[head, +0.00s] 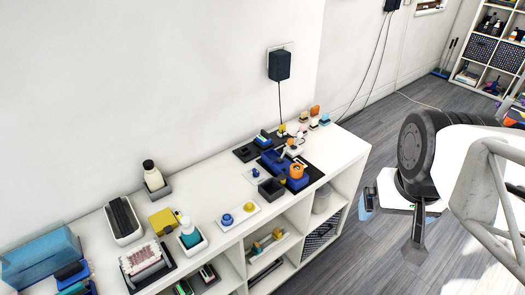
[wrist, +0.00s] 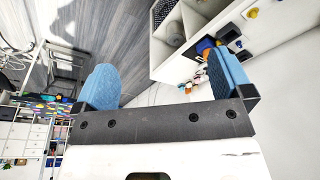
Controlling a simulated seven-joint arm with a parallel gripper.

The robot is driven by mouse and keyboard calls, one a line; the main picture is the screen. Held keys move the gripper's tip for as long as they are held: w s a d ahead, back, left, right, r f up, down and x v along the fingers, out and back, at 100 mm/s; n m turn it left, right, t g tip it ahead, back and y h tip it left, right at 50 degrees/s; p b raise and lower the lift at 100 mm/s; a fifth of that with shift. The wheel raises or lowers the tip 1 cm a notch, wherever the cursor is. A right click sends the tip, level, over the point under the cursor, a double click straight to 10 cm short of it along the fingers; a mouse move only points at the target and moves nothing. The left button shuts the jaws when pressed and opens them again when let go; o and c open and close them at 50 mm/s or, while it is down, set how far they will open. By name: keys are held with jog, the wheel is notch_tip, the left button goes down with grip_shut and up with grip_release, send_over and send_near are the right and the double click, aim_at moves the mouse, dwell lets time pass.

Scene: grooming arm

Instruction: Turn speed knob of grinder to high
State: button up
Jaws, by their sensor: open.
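A small blue device (head: 297,184) with an orange round part (head: 297,171) on top sits on a dark mat at the right end of the white shelf unit; it looks like the grinder with its knob. Its knob setting is too small to read. Blue and orange parts also show in the wrist view (wrist: 205,46), partly hidden behind a finger. My gripper (head: 391,222) is right of the shelf unit, over the floor, apart from the device. In the wrist view its two blue fingers (wrist: 164,86) are wide apart with nothing between them.
The white shelf top (head: 229,215) holds a plate with blue and yellow knobs (head: 239,216), a dark box (head: 272,190), bottles and trays. A black adapter (head: 279,65) hangs on the wall, its cord running down behind the device. Open floor (head: 345,258) lies between shelf and gripper.

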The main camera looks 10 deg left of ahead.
jog(key=shift+w, duration=0.25)
jog(key=c, duration=0.7)
jog(key=w+a+f+n, duration=0.2)
jog(key=w+a+n, duration=0.25)
jog(key=w, duration=0.45)
jog(key=w+a+f+n+g, duration=0.1)
jog(key=w+a+f+n, duration=0.1)
jog(key=w+a+n, duration=0.45)
jog(key=w+a+f+n, duration=0.15)
jog(key=w+n, duration=0.25)
jog(key=w, duration=0.6)
jog(key=w+a+f+n, duration=0.4)
jog(key=w+a+f, duration=0.1)
jog(key=a+f, duration=0.1)
jog(key=w+a+f+n+g, duration=0.1)
jog(key=w+a+f+n, duration=0.3)
jog(key=f, duration=0.3)
jog(key=w+a+f+n, duration=0.3)
jog(key=w+a+f, duration=0.3)
jog(key=a, duration=0.1)
jog(key=shift+w+a+f+n+g, duration=0.25)
jog(key=shift+w+a+n+g, duration=0.05)
jog(key=shift+n, duration=0.1)
jog(key=shift+w+a+f, duration=0.2)
jog(key=shift+a+f, duration=0.2)
jog(key=shift+f, duration=0.05)
